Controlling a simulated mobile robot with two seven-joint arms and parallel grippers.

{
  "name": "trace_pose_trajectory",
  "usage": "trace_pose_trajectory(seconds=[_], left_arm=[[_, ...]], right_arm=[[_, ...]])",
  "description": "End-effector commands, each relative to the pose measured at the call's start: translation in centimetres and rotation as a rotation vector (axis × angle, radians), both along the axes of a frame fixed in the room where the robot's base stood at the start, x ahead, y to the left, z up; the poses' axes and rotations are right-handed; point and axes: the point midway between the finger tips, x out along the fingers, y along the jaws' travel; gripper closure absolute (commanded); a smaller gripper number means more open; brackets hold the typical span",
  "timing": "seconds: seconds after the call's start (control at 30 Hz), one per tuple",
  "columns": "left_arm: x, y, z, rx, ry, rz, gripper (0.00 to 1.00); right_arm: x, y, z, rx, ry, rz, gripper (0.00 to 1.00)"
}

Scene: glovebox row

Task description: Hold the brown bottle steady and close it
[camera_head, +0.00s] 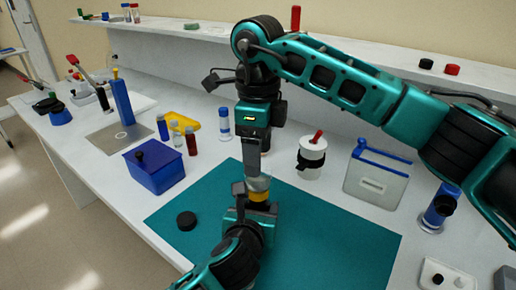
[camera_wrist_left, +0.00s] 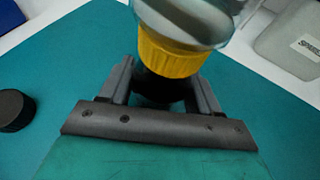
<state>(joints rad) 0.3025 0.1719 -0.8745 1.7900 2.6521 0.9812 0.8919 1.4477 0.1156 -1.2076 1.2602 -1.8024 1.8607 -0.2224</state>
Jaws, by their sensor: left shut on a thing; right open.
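My left gripper (camera_head: 251,208) is shut on a bottle (camera_head: 258,196) over the teal mat. The bottle shows a yellow ribbed band and a greyish, glassy upper part; its lower part is dark and mostly hidden, so a brown colour is not clear. In the left wrist view the bottle (camera_wrist_left: 175,52) stands between the fingers of the left gripper (camera_wrist_left: 160,92). My right gripper (camera_head: 256,160) is open, pointing down just above the bottle's top; I cannot tell whether it touches. A black round cap (camera_head: 187,221) lies on the mat left of the bottle, also in the left wrist view (camera_wrist_left: 12,110).
The teal mat (camera_head: 335,236) is mostly clear to the right. A blue box (camera_head: 155,172) and small vials (camera_head: 191,141) stand on the left. A white jar (camera_head: 311,157), a grey box (camera_head: 376,184) and a blue-capped bottle (camera_head: 440,206) stand on the right.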

Motion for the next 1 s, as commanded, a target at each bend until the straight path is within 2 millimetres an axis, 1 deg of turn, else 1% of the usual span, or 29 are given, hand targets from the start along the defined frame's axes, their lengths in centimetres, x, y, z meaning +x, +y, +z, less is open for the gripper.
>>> trace_pose_trajectory(seconds=[0.1, 0.37, 0.47, 0.57, 0.9, 1.0], left_arm=[[0.0, 0.0, -0.1, 0.001, 0.001, 0.001, 1.0], [0.0, 0.0, -0.1, 0.001, 0.001, 0.001, 1.0], [0.0, 0.0, -0.1, 0.001, 0.001, 0.001, 1.0], [0.0, 0.0, -0.1, 0.001, 0.001, 0.001, 1.0], [0.0, 0.0, 0.0, 0.001, 0.001, 0.001, 1.0], [0.0, 0.0, 0.0, 0.001, 0.001, 0.001, 1.0]], right_arm=[[0.0, 0.0, 0.0, 0.0, 0.0, 0.025, 0.32], [0.0, 0.0, 0.0, 0.0, 0.0, 0.026, 0.32], [0.0, 0.0, -0.3, 0.0, 0.001, 0.025, 0.32], [0.0, 0.0, -1.3, 0.0, 0.003, 0.025, 0.32], [0.0, 0.0, -6.4, 0.001, 0.003, 0.024, 0.32], [0.0, 0.0, -7.3, 0.0, 0.002, 0.023, 0.32]])
